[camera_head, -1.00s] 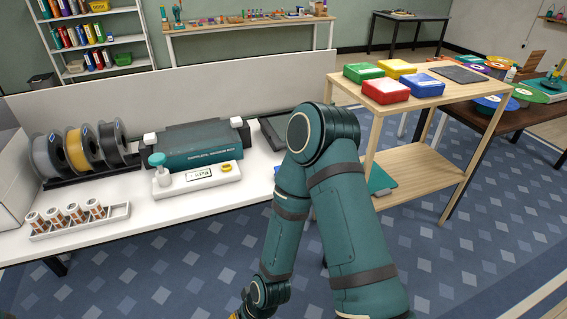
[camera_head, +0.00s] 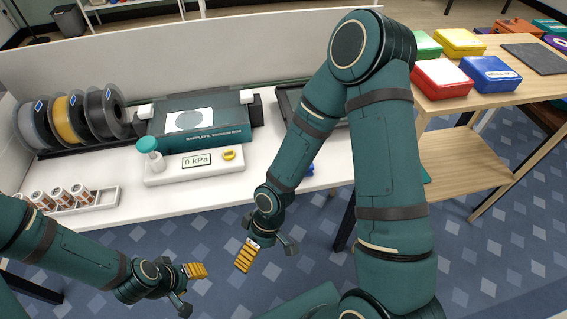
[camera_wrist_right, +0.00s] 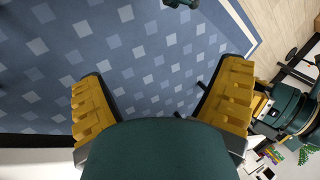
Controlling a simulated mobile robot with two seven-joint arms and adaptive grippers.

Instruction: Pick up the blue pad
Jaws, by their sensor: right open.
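A small blue piece (camera_head: 308,170) shows at the front edge of the white table, mostly hidden by my right arm; I cannot tell whether it is the blue pad. My right gripper (camera_head: 264,257) hangs over the carpet in front of the table, apart from the blue piece. In the right wrist view its yellow fingers (camera_wrist_right: 164,106) are wide apart with only floor between them. My left gripper (camera_head: 190,283) is at the lower left, in front of the table; its finger spread is unclear.
The white table (camera_head: 225,185) holds a green vacuum box (camera_head: 205,135), a panel reading 0 kPa (camera_head: 196,161), filament spools (camera_head: 68,120) and a rack of small rolls (camera_head: 100,200). A wooden shelf (camera_head: 462,160) with coloured boxes, one blue (camera_head: 489,73), stands at the right.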

